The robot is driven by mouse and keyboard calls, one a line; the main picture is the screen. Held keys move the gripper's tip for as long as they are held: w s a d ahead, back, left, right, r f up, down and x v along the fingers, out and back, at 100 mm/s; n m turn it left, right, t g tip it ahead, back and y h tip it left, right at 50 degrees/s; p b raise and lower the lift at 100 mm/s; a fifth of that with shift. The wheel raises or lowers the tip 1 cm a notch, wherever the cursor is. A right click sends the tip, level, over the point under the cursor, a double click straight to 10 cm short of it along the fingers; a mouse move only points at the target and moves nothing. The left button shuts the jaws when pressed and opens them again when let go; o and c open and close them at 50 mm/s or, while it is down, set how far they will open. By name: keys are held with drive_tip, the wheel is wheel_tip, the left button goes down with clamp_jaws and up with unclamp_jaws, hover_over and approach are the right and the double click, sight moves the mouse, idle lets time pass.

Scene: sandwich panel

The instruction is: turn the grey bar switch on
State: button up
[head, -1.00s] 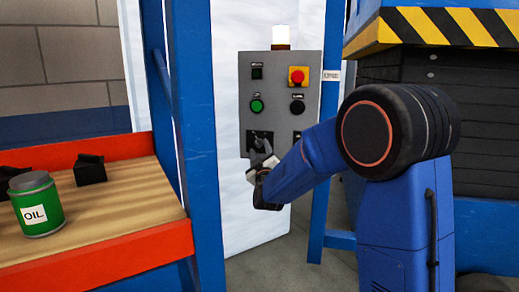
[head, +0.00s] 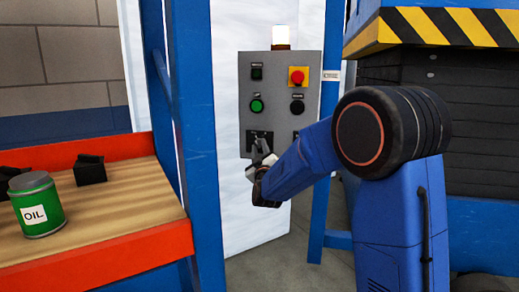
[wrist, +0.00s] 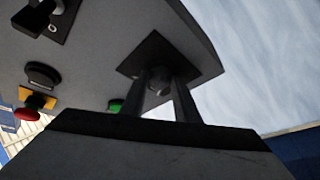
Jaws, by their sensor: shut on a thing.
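The grey bar switch (wrist: 158,82) sits on a square black plate on the control panel. In the wrist view my gripper (wrist: 167,88) has its two dark fingers on either side of the bar, shut on it. In the head view my gripper (head: 262,152) is at the panel's lower left, where the switch's black plate (head: 252,138) shows behind it. The fingers partly hide the bar, so I cannot tell its exact turn.
The grey control panel (head: 282,120) also carries a red button (head: 298,76), a green button (head: 256,105) and black controls. A blue post (head: 200,130) stands to its left. An oil can (head: 38,210) stands on a wooden shelf (head: 130,215).

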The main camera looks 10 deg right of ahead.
drive_tip(key=shift+f+m, duration=0.1)
drive_tip(key=shift+m, duration=0.2)
drive_tip(key=m+h, duration=0.1)
drive_tip(key=m, duration=0.1)
drive_tip(key=m+h, duration=0.1)
drive_tip(key=m, duration=0.1)
drive_tip(key=m+h, duration=0.2)
drive_tip(key=shift+w+a+f+m+t, duration=0.15)
drive_tip(key=shift+a+f+m+t, duration=0.05)
drive_tip(key=shift+a+m+t, duration=0.15)
drive_tip(key=m+h, duration=0.2)
drive_tip(key=m, duration=0.1)
drive_tip(key=m+g+h, duration=0.1)
drive_tip(key=m, duration=0.2)
drive_tip(key=m+g+h, duration=0.1)
drive_tip(key=m+h, duration=0.1)
drive_tip(key=m, duration=0.2)
drive_tip(key=shift+w+a+g+h, duration=0.15)
drive_tip(key=shift+a+g+h, duration=0.1)
drive_tip(key=shift+h, duration=0.05)
drive_tip(key=shift+m, duration=0.35)
drive_tip(key=o, duration=1)
drive_tip(key=shift+o, duration=0.2)
drive_tip(key=v, duration=1.2)
drive_tip(key=shift+a, duration=0.1)
